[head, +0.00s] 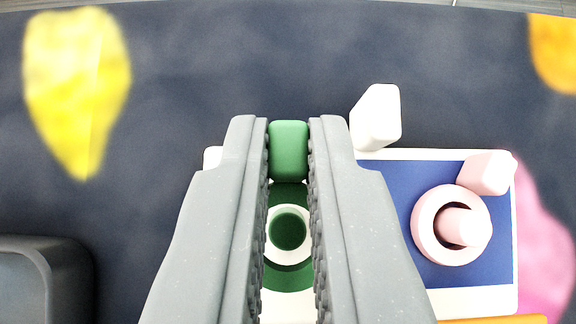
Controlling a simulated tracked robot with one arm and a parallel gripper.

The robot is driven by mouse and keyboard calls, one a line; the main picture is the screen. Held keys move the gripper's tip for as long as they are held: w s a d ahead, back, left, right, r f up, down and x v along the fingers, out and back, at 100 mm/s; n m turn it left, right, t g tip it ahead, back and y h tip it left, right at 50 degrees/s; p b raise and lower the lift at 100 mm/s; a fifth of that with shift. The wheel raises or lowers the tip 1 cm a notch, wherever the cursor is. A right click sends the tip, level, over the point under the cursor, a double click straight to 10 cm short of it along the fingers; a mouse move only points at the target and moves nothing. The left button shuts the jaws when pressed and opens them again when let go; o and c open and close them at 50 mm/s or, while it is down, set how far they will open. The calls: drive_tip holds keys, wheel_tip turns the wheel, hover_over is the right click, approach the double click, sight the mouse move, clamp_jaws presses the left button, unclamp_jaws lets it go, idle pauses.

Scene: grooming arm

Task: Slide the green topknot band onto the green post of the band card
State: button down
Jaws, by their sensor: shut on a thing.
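My gripper (289,140) is shut on the green tab (289,152) of the green topknot band, in the middle of the head view. The band's dark green ring (290,277) shows between my fingers, in front of the tab. Inside the ring, a white circle surrounds a dark green round top, which looks like the green post (287,231). They look roughly lined up from above. I cannot tell whether the ring is above the post or down around it. The band card (400,155) is blue with a white border; my fingers hide much of it.
A pink ring (424,244) with a pink tab (487,173) sits around a pink post (458,229) on the card's right. A white block (377,118) stands at the card's back edge. A dark grey container (70,270) is at lower left. The dark patterned surface behind is clear.

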drive_tip(key=shift+f+b, duration=0.6)
drive_tip(key=shift+f, duration=0.7)
drive_tip(key=c, duration=1.4)
unclamp_jaws()
drive_tip(key=shift+c, duration=0.2)
drive_tip(key=shift+f, duration=0.1)
drive_tip(key=shift+s, duration=0.15)
drive_tip(key=shift+p+v, duration=0.3)
drive_tip(key=shift+v, duration=2.05)
drive_tip(key=p+v, duration=0.1)
drive_tip(key=v, duration=0.8)
